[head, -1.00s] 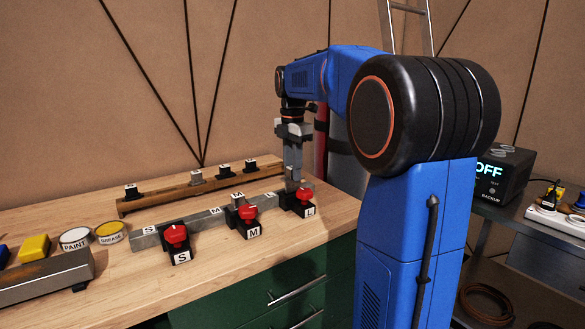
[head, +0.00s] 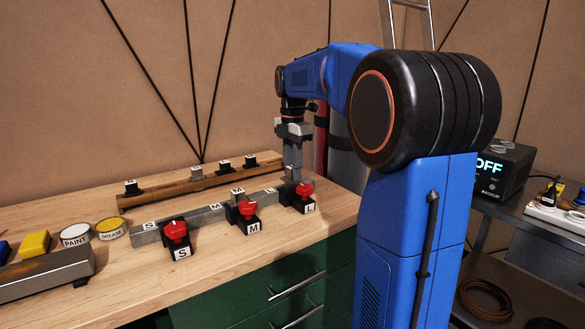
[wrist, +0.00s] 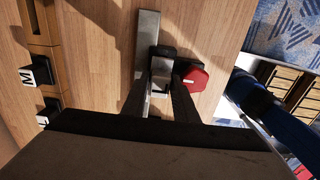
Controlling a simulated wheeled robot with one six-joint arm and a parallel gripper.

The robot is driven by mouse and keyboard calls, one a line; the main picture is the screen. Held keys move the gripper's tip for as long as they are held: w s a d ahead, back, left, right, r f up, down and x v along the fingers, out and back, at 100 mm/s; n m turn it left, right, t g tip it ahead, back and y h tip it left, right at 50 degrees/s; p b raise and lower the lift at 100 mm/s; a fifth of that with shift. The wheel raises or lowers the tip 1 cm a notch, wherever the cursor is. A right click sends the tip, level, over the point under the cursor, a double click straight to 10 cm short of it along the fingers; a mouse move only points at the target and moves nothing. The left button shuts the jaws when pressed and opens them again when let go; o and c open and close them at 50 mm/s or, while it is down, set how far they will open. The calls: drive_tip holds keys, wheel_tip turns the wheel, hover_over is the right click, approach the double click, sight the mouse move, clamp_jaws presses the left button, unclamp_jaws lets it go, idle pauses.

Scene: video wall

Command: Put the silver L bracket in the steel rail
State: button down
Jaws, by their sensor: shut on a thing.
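The steel rail (head: 205,220) is a long grey bar lying on the wooden bench, with white letter tags along it. In the wrist view its bare end (wrist: 148,35) runs up from the fingers. My gripper (head: 291,178) points straight down over the right end of the rail, just behind the red knob tagged L. It is shut on the silver L bracket (wrist: 158,78), which shows as a small bright piece between the fingers (wrist: 161,88). The fingers hide most of the bracket, and I cannot tell whether it touches the rail.
Red-knobbed black clamps tagged S (head: 176,233), M (head: 248,210) and L (head: 305,192) stand along the rail's front. A brown rail (head: 160,195) with several tagged pieces lies behind. Paint (head: 75,238) and grease (head: 111,230) tins stand at left. The bench's front edge is close.

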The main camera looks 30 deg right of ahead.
drive_tip(key=shift+f, duration=1.3)
idle(0.4)
drive_tip(key=c, duration=1.2)
unclamp_jaws()
drive_tip(key=shift+o, duration=0.2)
drive_tip(key=shift+r, duration=1.15)
drive_tip(key=shift+o, duration=0.9)
drive_tip(key=shift+r, duration=2.35)
